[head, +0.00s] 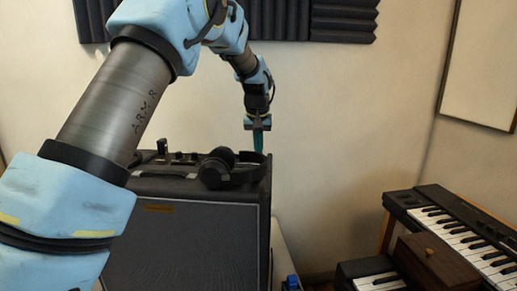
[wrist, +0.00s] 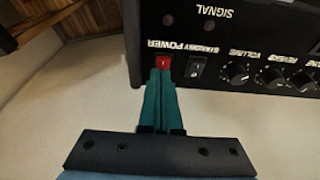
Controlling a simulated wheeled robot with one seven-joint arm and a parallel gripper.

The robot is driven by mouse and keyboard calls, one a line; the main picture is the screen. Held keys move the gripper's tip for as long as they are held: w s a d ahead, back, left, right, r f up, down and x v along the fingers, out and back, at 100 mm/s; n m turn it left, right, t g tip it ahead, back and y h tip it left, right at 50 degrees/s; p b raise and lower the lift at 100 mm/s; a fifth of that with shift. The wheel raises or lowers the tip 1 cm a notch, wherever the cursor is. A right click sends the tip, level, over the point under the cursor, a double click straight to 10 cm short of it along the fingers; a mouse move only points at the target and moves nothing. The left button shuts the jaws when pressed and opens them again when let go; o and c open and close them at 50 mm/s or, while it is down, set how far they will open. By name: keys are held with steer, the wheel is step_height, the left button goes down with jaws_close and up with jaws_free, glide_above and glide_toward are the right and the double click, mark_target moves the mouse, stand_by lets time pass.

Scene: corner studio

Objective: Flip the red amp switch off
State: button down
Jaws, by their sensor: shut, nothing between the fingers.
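The red switch (wrist: 163,61) is at the POWER label on the black amp's control panel (wrist: 262,88), in the wrist view. My gripper (wrist: 160,73) is shut and empty, its teal fingertips right at the lower edge of the red switch; I cannot tell whether they touch it. In the head view the black amp (head: 185,240) stands at centre left, and my gripper (head: 258,140) points down behind its right rear top edge. The switch is hidden in that view. Which way the switch is tipped is too small to tell.
Black headphones (head: 217,168) lie on top of the amp. A black standby switch (wrist: 196,67) and several knobs (wrist: 236,72) sit right of the red switch. A keyboard (head: 460,225) and a brown box (head: 437,262) are at the right. Wall space right of the amp is clear.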

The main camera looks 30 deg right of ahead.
steer(key=shift+s+a+f+b, duration=0.4)
steer(key=shift+s+a+f, duration=0.2)
steer(key=shift+s, duration=0.25)
step_height(320, 180, up, 5)
steer(key=p, duration=0.3)
steer(key=shift+r+p, duration=0.2)
steer(key=shift+p, duration=0.2)
steer(key=b+v, duration=0.3)
steer(key=v, duration=0.6)
steer(key=shift+s+a+r+b, duration=0.15)
steer(key=shift+s+a+b, duration=0.15)
steer(key=shift+s, duration=0.2)
steer(key=shift+w, duration=0.1)
steer(key=shift+w+d+r+t+b, duration=0.2)
steer(key=shift+w+t+b, duration=0.25)
steer(key=shift+b, duration=0.4)
